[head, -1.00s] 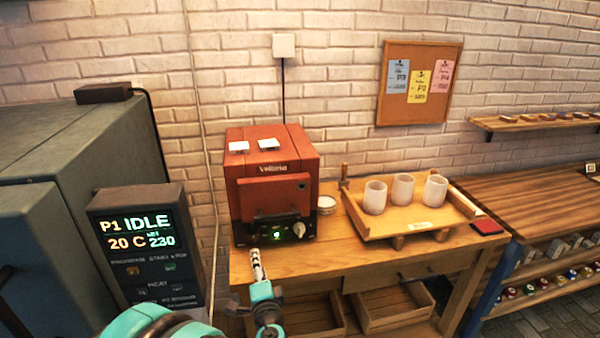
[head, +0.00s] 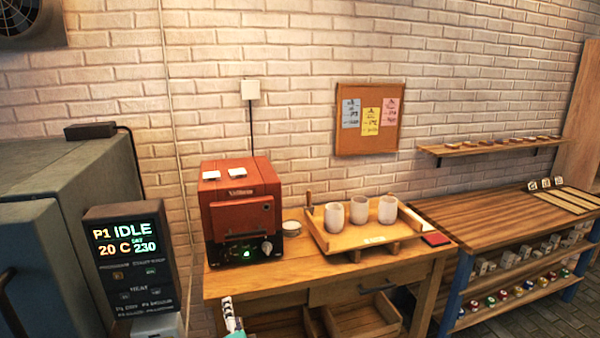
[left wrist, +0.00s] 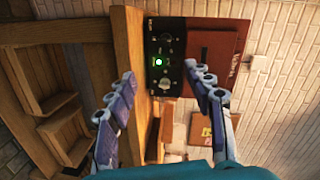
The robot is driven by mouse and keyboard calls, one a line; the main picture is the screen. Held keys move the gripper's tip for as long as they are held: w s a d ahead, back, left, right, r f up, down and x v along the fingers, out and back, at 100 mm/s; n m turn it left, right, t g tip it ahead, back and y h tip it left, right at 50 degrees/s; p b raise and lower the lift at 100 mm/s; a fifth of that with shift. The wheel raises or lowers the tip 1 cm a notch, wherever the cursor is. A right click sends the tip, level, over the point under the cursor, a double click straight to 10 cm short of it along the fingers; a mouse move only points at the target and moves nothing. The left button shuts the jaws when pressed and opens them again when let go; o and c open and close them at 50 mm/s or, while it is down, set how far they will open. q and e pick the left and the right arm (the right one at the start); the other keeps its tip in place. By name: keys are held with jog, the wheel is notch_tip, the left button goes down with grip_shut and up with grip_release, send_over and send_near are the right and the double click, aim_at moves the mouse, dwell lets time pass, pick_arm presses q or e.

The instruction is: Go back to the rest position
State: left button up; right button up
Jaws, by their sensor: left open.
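My left gripper (left wrist: 160,82) is open and empty in the left wrist view, its two fingers spread apart. Beyond the fingers stand the table edge and the red oven (left wrist: 215,65) with its dark control panel and a green light. In the head view only a small part of my left gripper (head: 230,318) shows at the bottom edge, in front of the wooden table (head: 300,280). The red oven (head: 240,212) is shut and stands on that table. My right gripper is in no view.
A wooden tray (head: 330,243) with three white cups (head: 358,210) stands right of the oven. A grey machine with a lit display (head: 128,240) is at the left. A striped wooden bench (head: 500,215) is at the right. Open drawers (head: 365,318) lie under the table.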

pick_arm(q)
jog(key=s+a+n+g, duration=0.5)
jog(key=s+a+n, duration=0.15)
jog(key=s, duration=0.45)
jog(key=s+d+f+n+g+h, duration=0.2)
jog(key=s+d+n+h, duration=0.3)
jog(key=s, duration=0.8)
jog(key=shift+s+d+g+h, duration=0.35)
jog(key=shift+d+g, duration=0.25)
jog(key=shift+g, duration=0.2)
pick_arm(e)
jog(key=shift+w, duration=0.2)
pick_arm(q)
jog(key=shift+f, duration=0.1)
